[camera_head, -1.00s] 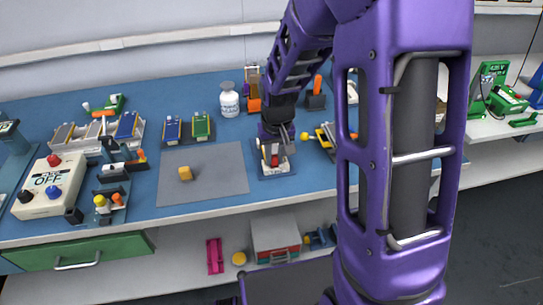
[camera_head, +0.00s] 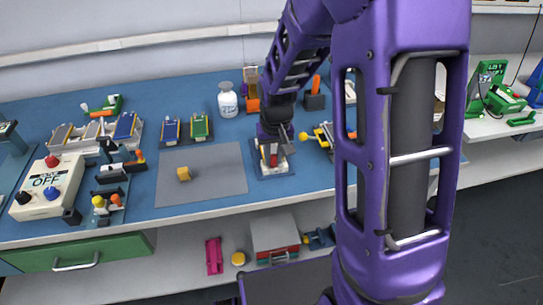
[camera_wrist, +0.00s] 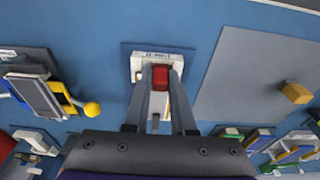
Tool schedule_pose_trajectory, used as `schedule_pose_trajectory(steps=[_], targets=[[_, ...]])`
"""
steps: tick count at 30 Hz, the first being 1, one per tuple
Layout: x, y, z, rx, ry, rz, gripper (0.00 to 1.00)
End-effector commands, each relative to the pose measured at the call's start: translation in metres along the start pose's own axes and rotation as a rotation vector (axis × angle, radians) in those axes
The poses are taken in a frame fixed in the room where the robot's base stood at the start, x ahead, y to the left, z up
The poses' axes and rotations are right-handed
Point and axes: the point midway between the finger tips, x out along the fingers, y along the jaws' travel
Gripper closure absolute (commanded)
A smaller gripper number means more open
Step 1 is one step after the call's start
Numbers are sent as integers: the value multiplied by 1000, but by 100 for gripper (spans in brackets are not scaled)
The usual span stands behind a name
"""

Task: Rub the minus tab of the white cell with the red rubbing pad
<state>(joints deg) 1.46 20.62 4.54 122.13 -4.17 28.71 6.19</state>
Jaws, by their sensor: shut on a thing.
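My gripper (camera_wrist: 161,88) is shut on the red rubbing pad (camera_wrist: 160,76), which sits between its two grey fingers. In the head view my gripper (camera_head: 272,146) points down, with the red pad (camera_head: 273,160) just below it. The pad is over a white fixture (camera_wrist: 138,66) with small lettering on its far edge, set on a dark blue plate (camera_wrist: 188,54). A whitish piece, possibly the white cell (camera_wrist: 157,103), shows between the fingers. The fingers and pad hide the tabs, and I cannot tell whether the pad touches one.
A grey mat (camera_head: 222,183) with a yellow block (camera_head: 184,174) lies to the left. Blue and green cells (camera_head: 199,126) in a holder and a white bottle (camera_head: 228,100) stand farther back. A yellow-knobbed device (camera_wrist: 91,109) is close beside the fixture.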

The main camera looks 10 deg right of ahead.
Motion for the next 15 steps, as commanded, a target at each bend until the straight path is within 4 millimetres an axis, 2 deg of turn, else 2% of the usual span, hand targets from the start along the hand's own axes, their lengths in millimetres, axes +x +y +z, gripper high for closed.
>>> schedule_pose_trajectory(steps=[5,15], targets=[[-4,0,0,0,-2,0,100],[-37,0,-5,0,-1,0,100]])
